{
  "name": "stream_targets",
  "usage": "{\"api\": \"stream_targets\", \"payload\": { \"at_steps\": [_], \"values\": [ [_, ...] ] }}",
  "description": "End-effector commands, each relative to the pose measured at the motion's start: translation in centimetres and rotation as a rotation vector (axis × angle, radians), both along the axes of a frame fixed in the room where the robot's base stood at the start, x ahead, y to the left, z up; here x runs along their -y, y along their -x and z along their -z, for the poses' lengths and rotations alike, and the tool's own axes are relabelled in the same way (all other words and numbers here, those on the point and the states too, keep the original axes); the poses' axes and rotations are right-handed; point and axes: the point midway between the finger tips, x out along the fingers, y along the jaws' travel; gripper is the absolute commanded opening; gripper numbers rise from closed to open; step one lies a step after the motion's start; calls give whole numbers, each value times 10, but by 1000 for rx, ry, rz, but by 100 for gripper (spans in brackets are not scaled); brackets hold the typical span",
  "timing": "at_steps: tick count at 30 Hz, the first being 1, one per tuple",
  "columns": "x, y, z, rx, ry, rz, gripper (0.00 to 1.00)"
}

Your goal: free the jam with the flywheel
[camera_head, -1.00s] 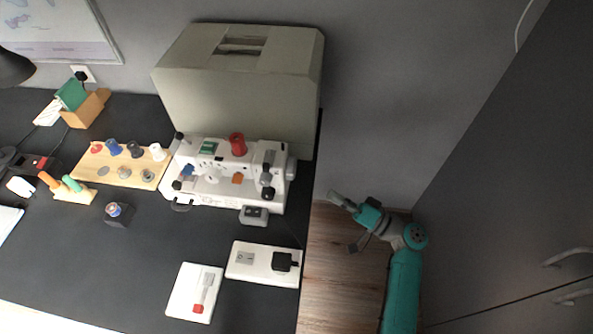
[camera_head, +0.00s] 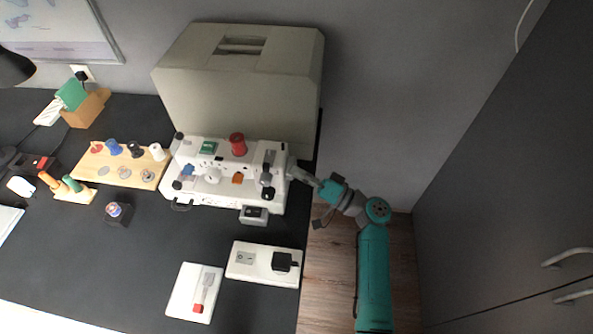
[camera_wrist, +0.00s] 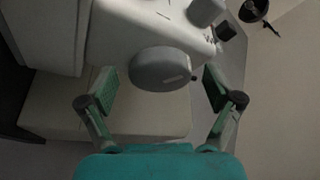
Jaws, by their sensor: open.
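The white sewing machine (camera_head: 222,187) stands on the dark desk, with a red thread spool (camera_head: 238,144) on top. Its grey round flywheel (camera_wrist: 160,68) sticks out of the machine's end in the wrist view, with a small dark mark near its right edge. In the head view the flywheel (camera_head: 291,168) is small at the machine's right end. My gripper (camera_head: 297,170) reaches in from the right, beside that end. In the wrist view my gripper (camera_wrist: 158,85) is open, one green-padded finger on each side of the flywheel. I cannot tell whether either finger touches it.
A large beige case (camera_head: 240,85) stands behind the machine. A grey box (camera_head: 254,215) sits at its front right. A white socket board (camera_head: 236,271) and a white switch plate (camera_head: 183,303) lie nearer. A wooden spool board (camera_head: 92,166) is to the left. Wooden floor is right of the desk.

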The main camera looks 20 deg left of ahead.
Motion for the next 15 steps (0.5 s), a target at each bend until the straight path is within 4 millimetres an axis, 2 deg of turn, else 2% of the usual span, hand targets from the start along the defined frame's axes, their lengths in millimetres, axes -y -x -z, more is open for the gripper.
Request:
{"api": "stream_targets", "payload": {
  "at_steps": [8, 11, 15],
  "values": [
    [-1, 0, 0, 0, 0, 0, 90],
    [-1, 0, 0, 0, 0, 0, 68],
    [-1, 0, 0, 0, 0, 0, 33]
  ]
}}
